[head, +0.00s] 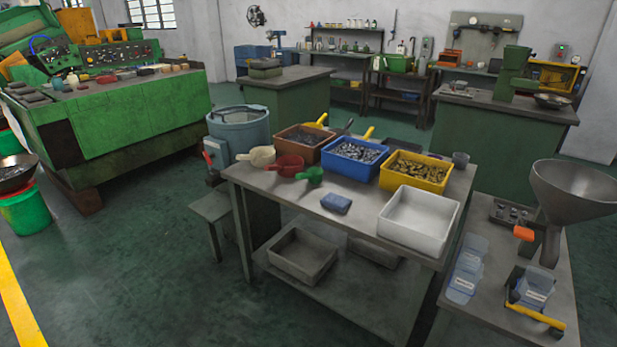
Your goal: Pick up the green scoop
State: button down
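The green scoop (311,176) lies on the grey table (330,220), near its left part. It is small in the picture. A red scoop (287,166) is just left of it, and a cream scoop (258,156) is further left. The blue bin (352,160) of metal parts stands to its right and behind. A blue folded cloth (336,204) lies in front of it to the right. My gripper is not in view.
Brown (306,142), yellow (414,172) and empty white (419,219) bins stand on the table. A grey drum (239,130) and a low stool (211,207) stand at its left. A side table with a metal funnel (572,190) is at the right. The floor at front left is clear.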

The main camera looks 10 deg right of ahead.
aim_at(308, 176)
jog(key=i+u, duration=0.1)
jog(key=u, duration=0.25)
jog(key=i+u, duration=0.1)
jog(key=u, duration=0.25)
jog(key=i+l+u, duration=0.3)
jog(key=i+l, duration=0.2)
jog(key=i, duration=0.2)
jog(key=i+l+u, duration=0.3)
jog(key=i+l, duration=0.9)
jog(key=l, duration=0.15)
